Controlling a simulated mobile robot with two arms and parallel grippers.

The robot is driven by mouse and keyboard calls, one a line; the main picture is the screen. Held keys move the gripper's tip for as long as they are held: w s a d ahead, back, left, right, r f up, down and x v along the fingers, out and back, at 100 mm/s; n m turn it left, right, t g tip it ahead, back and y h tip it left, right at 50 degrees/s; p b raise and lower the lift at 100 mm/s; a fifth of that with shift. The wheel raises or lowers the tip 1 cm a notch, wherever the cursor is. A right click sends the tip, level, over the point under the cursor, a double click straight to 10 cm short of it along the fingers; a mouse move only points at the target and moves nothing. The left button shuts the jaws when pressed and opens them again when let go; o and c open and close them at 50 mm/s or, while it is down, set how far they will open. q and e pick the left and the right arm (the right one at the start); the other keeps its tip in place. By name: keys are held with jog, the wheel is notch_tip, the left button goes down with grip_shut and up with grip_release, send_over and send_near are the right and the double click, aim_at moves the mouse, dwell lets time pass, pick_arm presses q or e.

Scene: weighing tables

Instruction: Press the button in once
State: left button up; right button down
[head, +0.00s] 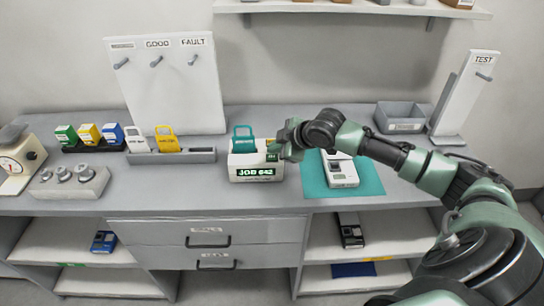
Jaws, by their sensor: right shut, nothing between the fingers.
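A white box with a green lit display reading "JOB 642" (256,173) stands at the front middle of the bench. A teal tag with a handle (243,139) stands upright in its top left. My right gripper (274,152) is shut and empty, at the right top corner of this box. I cannot tell whether it touches the box. A small dark green patch shows below the fingers. I cannot make out a button; the gripper hides part of the box's top right. My left gripper is not in view.
Right of the box, a white device (341,175) lies on a teal mat (370,178), partly under my right arm. A grey bin (403,117) and a "TEST" stand (464,98) are behind. Left are a tag rack (203,155), a grey block with knobs (70,184) and a dial scale (18,162).

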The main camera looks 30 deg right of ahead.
aim_at(275, 158)
jog(key=shift+f, duration=0.1)
dwell(0.7)
jog(key=shift+f, duration=0.3)
jog(key=shift+f, duration=0.45)
dwell(0.8)
jog(key=shift+r+p, duration=0.85)
jog(key=shift+p, duration=0.35)
notch_tip(275, 158, up, 5)
jog(key=p, duration=0.5)
